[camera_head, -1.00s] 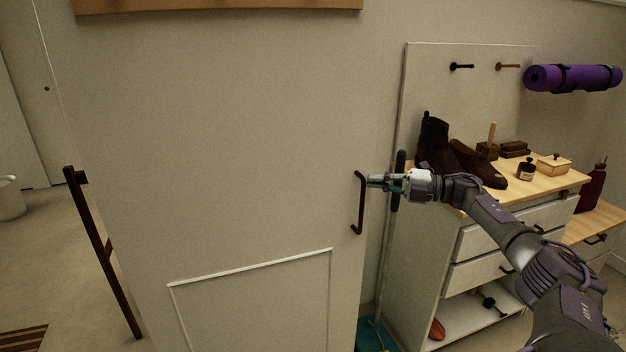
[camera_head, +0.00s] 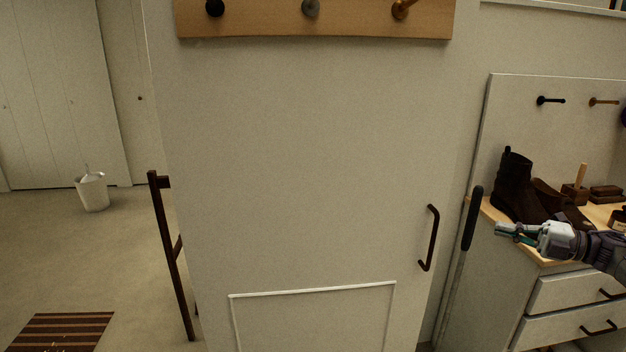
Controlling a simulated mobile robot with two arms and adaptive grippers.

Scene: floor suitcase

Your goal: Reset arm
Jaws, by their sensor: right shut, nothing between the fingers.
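My right gripper (camera_head: 504,230) comes in from the right edge, in front of the cabinet top. It is shut and empty. Its fingertips point left, toward a long dark-handled tool (camera_head: 472,218) leaning beside the cabinet, with a gap between them. A dark door handle (camera_head: 429,238) is farther left on the white door panel (camera_head: 300,170), apart from the gripper. My left gripper is not in view.
A wooden-topped cabinet (camera_head: 552,312) with drawers stands at right, bearing dark boots (camera_head: 516,190). A peg rail (camera_head: 330,22) hangs above. At left are a dark wooden frame (camera_head: 170,255), a white bin (camera_head: 93,193), a striped mat (camera_head: 65,332) and open floor.

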